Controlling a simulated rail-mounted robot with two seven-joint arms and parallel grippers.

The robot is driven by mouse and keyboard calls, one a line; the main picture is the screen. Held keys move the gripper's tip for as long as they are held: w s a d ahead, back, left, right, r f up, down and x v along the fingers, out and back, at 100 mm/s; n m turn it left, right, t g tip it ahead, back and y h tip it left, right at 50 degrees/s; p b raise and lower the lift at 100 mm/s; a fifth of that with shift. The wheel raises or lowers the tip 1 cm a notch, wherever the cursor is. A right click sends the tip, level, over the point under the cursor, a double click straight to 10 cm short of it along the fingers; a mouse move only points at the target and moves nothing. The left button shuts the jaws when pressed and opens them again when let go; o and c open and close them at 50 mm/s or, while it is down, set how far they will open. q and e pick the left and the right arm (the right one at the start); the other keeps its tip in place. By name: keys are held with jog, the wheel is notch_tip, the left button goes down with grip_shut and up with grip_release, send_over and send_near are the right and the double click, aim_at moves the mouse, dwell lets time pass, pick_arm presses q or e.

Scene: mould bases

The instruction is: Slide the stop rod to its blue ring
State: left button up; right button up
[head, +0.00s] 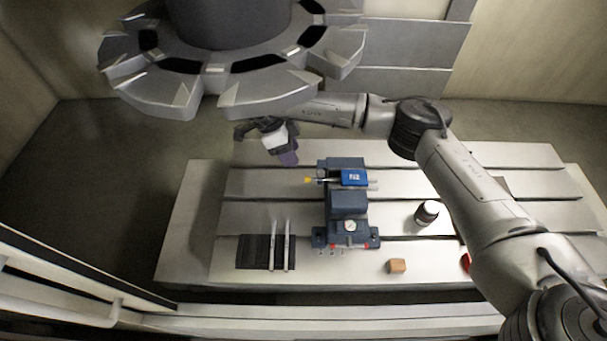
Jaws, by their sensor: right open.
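A dark blue-grey vise (347,205) stands on the slotted metal table. A thin stop rod (317,180) with a yellow tip sticks out to the left from the vise's upper part. A bright blue labelled block (355,177) sits at the vise's top. I cannot make out a separate blue ring on the rod. My left gripper is not in view.
The table (205,190) has long slots. Two thin silver bars (287,245) lie on a dark mat (252,252) at the front left. A red object (465,262) is partly hidden by my arm.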

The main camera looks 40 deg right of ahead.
jog(key=x, duration=0.9)
jog(key=shift+b, duration=0.35)
jog(key=shift+c, duration=0.4)
grip_shut()
jog(key=shift+s+d, duration=0.1)
